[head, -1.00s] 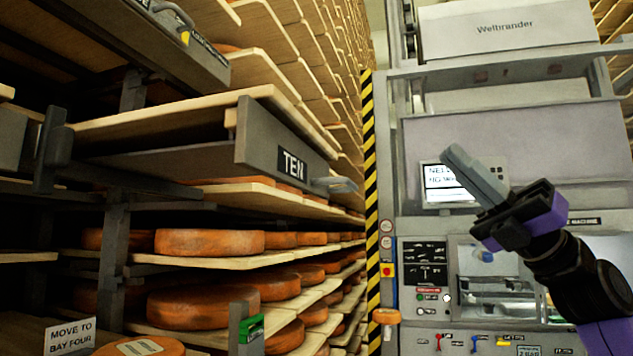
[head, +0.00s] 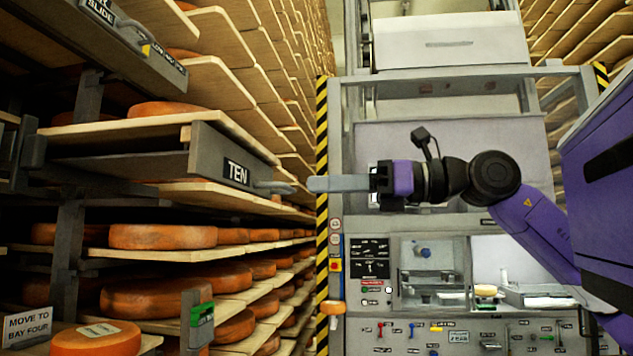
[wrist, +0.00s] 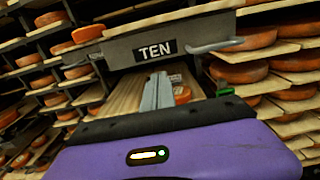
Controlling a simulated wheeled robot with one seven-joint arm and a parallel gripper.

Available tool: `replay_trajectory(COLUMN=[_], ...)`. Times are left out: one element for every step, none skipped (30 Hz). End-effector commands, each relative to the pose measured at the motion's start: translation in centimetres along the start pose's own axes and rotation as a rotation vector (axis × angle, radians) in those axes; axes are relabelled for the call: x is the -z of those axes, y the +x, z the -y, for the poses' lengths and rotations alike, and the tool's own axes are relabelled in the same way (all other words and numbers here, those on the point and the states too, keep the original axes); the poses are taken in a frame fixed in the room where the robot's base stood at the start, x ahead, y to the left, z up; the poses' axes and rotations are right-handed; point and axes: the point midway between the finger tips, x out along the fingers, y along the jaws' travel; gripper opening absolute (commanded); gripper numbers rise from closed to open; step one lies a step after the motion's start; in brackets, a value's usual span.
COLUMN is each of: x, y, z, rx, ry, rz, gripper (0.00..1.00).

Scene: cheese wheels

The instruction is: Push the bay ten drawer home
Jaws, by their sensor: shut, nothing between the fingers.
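The bay ten drawer (head: 215,152) stands out from the rack at the left in the head view, its grey front marked TEN. A grey handle (head: 273,187) juts from the front. My gripper (head: 312,184) is shut and empty, its fingers pointing left at the handle with what looks like a small gap. The shut fingers (wrist: 157,92) show below the TEN label. Whether they touch the front is unclear.
Shelves of orange cheese wheels (head: 163,237) fill the rack below the drawer. A card reading MOVE TO BAY FOUR (head: 27,326) stands at lower left. A grey machine (head: 440,260) with a control panel stands behind my arm. A striped post (head: 322,230) separates it from the rack.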

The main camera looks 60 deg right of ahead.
Motion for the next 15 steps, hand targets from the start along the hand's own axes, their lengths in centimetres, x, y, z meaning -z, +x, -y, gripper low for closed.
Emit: replay_trajectory(x=[-0.1, -0.2, -0.1, -0.2, -0.2, -0.2, -0.2, -0.2, -0.2, -0.2, -0.2, -0.2, -0.2, -0.2, -0.2], y=[1.1, 1.8, 2.5, 3.1, 3.7, 4.5, 5.1, 5.7, 6.5, 7.0, 7.6, 8.2, 8.7, 9.1, 9.6], z=[-0.1, -0.1, -0.2, -0.2, -0.2, -0.2, -0.2, -0.2, -0.2, -0.2, -0.2, -0.2, -0.2, -0.2, -0.2], rx=[-0.003, -0.004, -0.005, -0.004, -0.004, -0.005, -0.005, -0.004, -0.005, -0.005, -0.004, -0.004, -0.004, -0.004, -0.004], ry=[-0.002, -0.001, -0.001, -0.001, -0.001, -0.001, -0.002, -0.001, 0.0, 0.0, -0.001, 0.0, 0.0, 0.0, 0.0], rz=[-0.004, -0.003, -0.004, -0.003, -0.003, -0.003, -0.003, -0.003, -0.002, -0.002, -0.002, -0.002, -0.002, -0.001, -0.001], gripper=[0.0, 0.0, 0.0, 0.0, 0.0, 0.0, 0.0, 0.0, 0.0, 0.0, 0.0, 0.0, 0.0, 0.0, 0.0])
